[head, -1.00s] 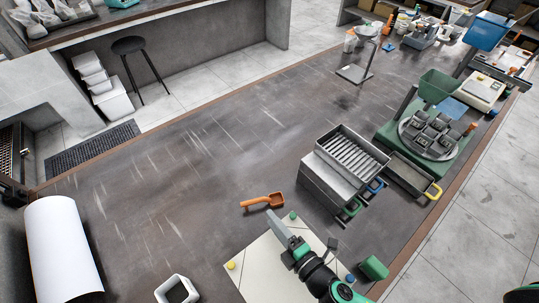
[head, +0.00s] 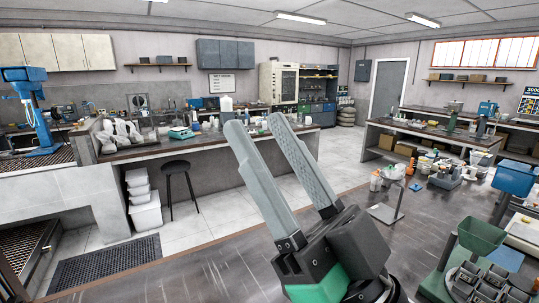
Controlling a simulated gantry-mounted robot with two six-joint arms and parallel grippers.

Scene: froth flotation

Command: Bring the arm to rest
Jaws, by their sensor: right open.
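My right gripper (head: 252,140) stands large in the middle of the head view. Its two long grey fingers point up and stand apart, with nothing between them. Its black and green body is at the lower right, over the dark workbench (head: 220,275). My left gripper is not in view.
A metal stand (head: 385,214) and a green hopper machine (head: 482,236) are on the bench to the right. A black stool (head: 178,168) and white bins (head: 144,200) stand beyond the bench. Another bench with bottles crosses the back.

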